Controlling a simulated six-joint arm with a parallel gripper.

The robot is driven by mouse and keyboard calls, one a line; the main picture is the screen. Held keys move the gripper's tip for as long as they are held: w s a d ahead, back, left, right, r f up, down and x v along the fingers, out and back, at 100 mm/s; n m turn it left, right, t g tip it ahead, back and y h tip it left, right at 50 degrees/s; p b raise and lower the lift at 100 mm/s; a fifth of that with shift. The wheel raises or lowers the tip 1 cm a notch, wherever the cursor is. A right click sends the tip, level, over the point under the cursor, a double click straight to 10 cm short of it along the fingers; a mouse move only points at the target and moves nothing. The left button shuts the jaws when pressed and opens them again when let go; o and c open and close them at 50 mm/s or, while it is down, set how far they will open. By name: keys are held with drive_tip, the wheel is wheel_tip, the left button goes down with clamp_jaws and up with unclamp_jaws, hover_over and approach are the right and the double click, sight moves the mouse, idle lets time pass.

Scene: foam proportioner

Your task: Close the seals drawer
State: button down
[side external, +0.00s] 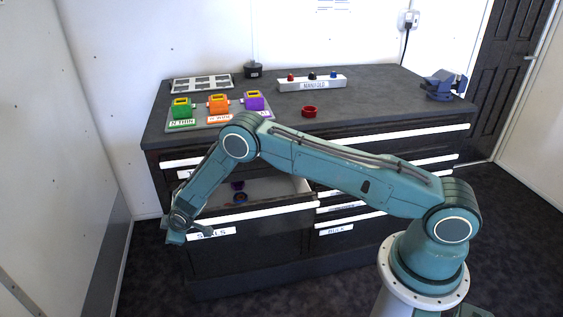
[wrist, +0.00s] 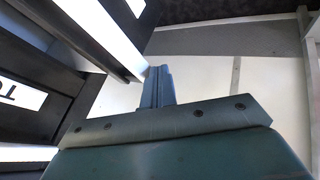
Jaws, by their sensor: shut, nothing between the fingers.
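The seals drawer (side external: 265,232) is pulled out of the left bank of the dark cabinet in the side view. Its front carries a white strip and a label reading SEALS, partly covered by my gripper. Small dark, blue and red items (side external: 239,197) lie inside it. My gripper (side external: 178,234) is at the left end of the drawer front, low down; I cannot tell if it touches. In the wrist view my gripper's fingers (wrist: 157,86) are shut together and empty, with a white-edged drawer front (wrist: 105,35) close to their left.
The cabinet top (side external: 365,95) holds a tray with green, orange and purple blocks (side external: 217,104), a white rack with knobs (side external: 312,83), a red ring (side external: 309,111) and a blue vise (side external: 440,84). The other drawers look shut. Carpet is clear at the left.

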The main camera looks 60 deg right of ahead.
drive_tip(key=w+d, duration=0.9)
drive_tip(key=shift+w+d, duration=0.25)
drive_tip(key=shift+d, duration=0.1)
drive_tip(key=shift+d+r, duration=0.1)
drive_tip(key=shift+d, duration=0.1)
drive_tip(key=shift+a, duration=0.15)
idle(0.4)
drive_tip(key=s+a+r, duration=0.4)
drive_tip(key=s+r, duration=0.3)
drive_tip(key=s, duration=0.2)
drive_tip(key=shift+r, duration=0.4)
idle(0.5)
drive_tip(key=shift+r, duration=0.1)
